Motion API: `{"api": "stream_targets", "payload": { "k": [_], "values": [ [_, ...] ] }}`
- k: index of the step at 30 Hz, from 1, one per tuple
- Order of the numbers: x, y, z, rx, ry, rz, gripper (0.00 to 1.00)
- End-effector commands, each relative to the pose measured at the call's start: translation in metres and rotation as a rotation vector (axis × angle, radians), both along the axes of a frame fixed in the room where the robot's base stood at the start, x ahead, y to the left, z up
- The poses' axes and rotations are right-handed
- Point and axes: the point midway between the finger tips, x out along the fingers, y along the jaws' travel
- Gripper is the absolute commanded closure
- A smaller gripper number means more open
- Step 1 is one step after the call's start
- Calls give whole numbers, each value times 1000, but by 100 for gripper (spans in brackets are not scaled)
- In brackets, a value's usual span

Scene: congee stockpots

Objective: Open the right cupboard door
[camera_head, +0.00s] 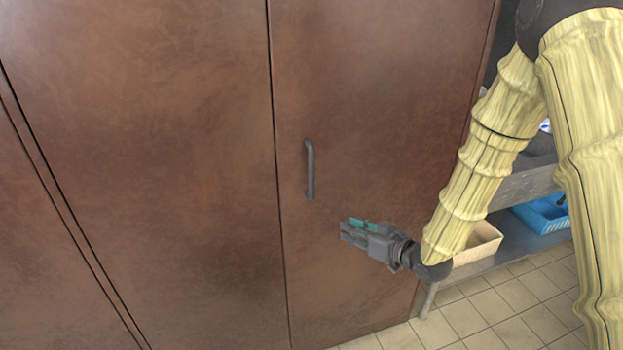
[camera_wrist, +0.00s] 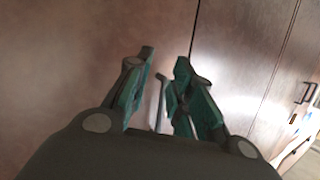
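The right cupboard door (camera_head: 385,90) is a brown panel and appears closed, flush with the panel on its left. Its dark grey vertical bar handle (camera_head: 310,170) is near the door's left edge. My gripper (camera_head: 348,230) is below and to the right of the handle in the head view, apart from it, fingers pointing left. In the wrist view my gripper (camera_wrist: 164,62) is open, with green-lined fingers spread and nothing held. A thin bar, seemingly the handle (camera_wrist: 159,102), shows between the fingers, beyond them; its lower part is hidden.
The left brown panel (camera_head: 160,130) is also closed. To the right stands a grey shelf (camera_head: 510,187) with a cream bin (camera_head: 478,243) and a blue basket (camera_head: 543,214), partly behind my arm. The tiled floor (camera_head: 490,310) is clear at the lower right.

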Motion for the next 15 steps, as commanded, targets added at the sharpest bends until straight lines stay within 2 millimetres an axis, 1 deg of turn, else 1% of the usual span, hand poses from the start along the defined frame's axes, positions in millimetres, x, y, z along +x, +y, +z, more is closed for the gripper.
{"api": "stream_targets", "payload": {
  "k": [1,3,6,9,10,12,15],
  "values": [
    [11,5,24,20,-67,38,77],
    [19,12,56,45,-141,88,77],
    [25,19,91,70,-221,146,77],
    [27,23,112,85,-268,184,77],
    [27,24,117,87,-278,191,77],
    [28,26,124,91,-291,202,77],
    [32,31,127,92,-296,208,77]
  ]
}}
